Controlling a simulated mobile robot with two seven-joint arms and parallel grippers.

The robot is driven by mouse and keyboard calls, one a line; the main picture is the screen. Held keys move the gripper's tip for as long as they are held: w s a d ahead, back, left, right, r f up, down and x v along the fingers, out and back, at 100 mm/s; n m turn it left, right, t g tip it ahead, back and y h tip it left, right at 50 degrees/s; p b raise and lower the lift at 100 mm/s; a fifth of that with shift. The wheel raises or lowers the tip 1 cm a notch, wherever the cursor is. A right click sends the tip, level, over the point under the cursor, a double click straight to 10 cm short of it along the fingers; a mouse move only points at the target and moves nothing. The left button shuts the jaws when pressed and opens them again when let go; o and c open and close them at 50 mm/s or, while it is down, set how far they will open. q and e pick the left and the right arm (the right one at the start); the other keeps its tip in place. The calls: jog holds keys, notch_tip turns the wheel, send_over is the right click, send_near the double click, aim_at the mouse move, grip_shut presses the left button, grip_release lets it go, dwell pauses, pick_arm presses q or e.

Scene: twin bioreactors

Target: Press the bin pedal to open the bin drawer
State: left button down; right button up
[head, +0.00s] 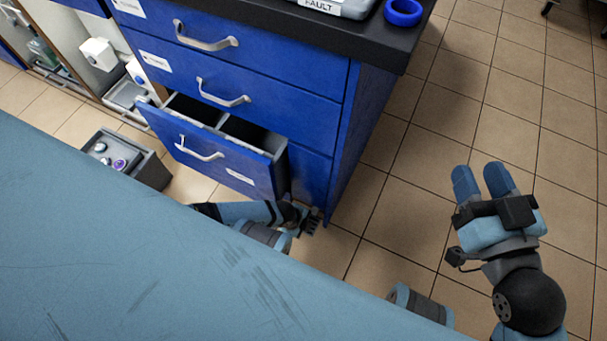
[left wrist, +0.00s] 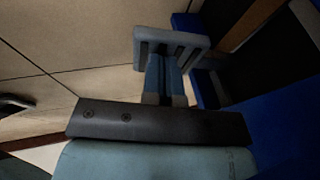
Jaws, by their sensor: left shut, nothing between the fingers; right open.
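The blue cabinet (head: 270,75) stands upright in the head view. Its lowest drawer, the bin drawer (head: 215,162), is pulled out and shows two dark compartments. A grey ridged pedal (head: 311,222) sits low by the cabinet's front right corner. It also shows in the left wrist view (left wrist: 172,40). My left gripper (left wrist: 164,72) is shut and empty, with its blue fingertips at the pedal; I cannot tell whether they touch. My right gripper (head: 483,182) is open and empty over the floor at right.
A grey box (head: 140,165) with capped vials stands on the floor left of the drawer. A blue ring (head: 403,12) and a device marked FAULT (head: 330,6) lie on the black worktop (head: 375,37).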

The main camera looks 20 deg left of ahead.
pick_arm(q)
jog(key=shift+s+d+f, duration=0.2)
jog(key=shift+s+f, duration=0.15)
jog(key=shift+s, duration=0.05)
pick_arm(e)
jog(key=shift+w+r, duration=0.2)
jog(key=shift+s+f, duration=0.2)
jog(key=shift+f, duration=0.15)
dwell(0.4)
pick_arm(q)
jog(key=shift+s+a+r+p, duration=0.1)
jog(key=shift+a+r+p, duration=0.05)
jog(key=shift+r+p, duration=0.4)
jog(key=p+v, duration=0.2)
jog(key=v, duration=0.1)
jog(key=shift+r, duration=0.1)
jog(key=r, duration=0.1)
jog(key=a+r+p, duration=0.1)
jog(key=shift+r, duration=0.25)
jog(key=shift+a+r+p, duration=0.2)
jog(key=shift+r+p, duration=0.25)
jog(key=shift+r, duration=0.05)
pick_arm(e)
jog(key=shift+s+a+r+m, duration=0.25)
jog(key=shift+s+r+m, duration=0.1)
jog(key=shift+r+m, duration=0.2)
jog(key=shift+s+a+r+m, duration=0.3)
jog(key=shift+r+m, duration=0.15)
jog(key=shift+m, duration=0.2)
